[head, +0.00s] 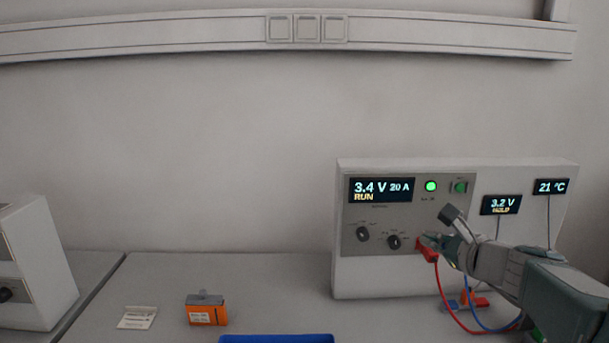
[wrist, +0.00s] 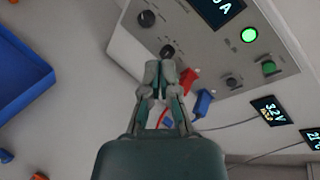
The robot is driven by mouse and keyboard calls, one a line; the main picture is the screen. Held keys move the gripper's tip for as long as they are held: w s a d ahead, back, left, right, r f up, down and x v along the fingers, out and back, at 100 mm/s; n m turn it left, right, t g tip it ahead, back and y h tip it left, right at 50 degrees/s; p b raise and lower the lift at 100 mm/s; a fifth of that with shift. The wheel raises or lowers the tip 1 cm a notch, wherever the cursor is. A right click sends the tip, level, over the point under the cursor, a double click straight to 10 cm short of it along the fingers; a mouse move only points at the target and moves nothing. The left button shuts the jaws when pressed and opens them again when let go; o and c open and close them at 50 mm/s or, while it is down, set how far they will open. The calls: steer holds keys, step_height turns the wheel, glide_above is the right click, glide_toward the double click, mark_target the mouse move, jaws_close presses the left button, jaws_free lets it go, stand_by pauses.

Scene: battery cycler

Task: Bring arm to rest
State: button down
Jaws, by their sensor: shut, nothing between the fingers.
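My gripper (head: 438,240) is at the front of the battery cycler (head: 350,275), close to its right knob (head: 394,242) and the red plug (head: 427,249). In the wrist view my gripper (wrist: 167,72) is shut with nothing held, its tips just below a dark knob (wrist: 167,51). I cannot tell whether it touches the panel. My arm (head: 540,285) reaches in from the lower right. The cycler's display (head: 381,190) reads 3.4 V, 20 A and RUN, and a green lamp (head: 431,186) is lit.
Red and blue cables hang by the gripper; a blue plug (wrist: 203,102) shows too. Small displays (head: 501,205) read 3.2 V HOLD and 21 °C. An orange battery (head: 207,312), a label card (head: 137,317) and a blue tray (head: 277,339) are on the bench. The bench between battery and cycler is clear.

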steer(key=s+a+f+n+g, duration=0.5)
steer(key=s+a+n, duration=0.6)
steer(key=s+d+f+n+g+h, duration=0.1)
steer(key=s+f+n+h, duration=0.1)
steer(key=s+n, duration=0.4)
steer(key=s+d+f+n+g+h, duration=0.1)
steer(key=s+f+n+g+h, duration=0.1)
steer(key=s+n, duration=0.5)
steer(key=shift+s+f+h, duration=0.3)
steer(key=shift+f+h, duration=0.5)
steer(key=shift+f, duration=0.3)
steer(key=shift+a, duration=0.1)
stand_by(4.4)
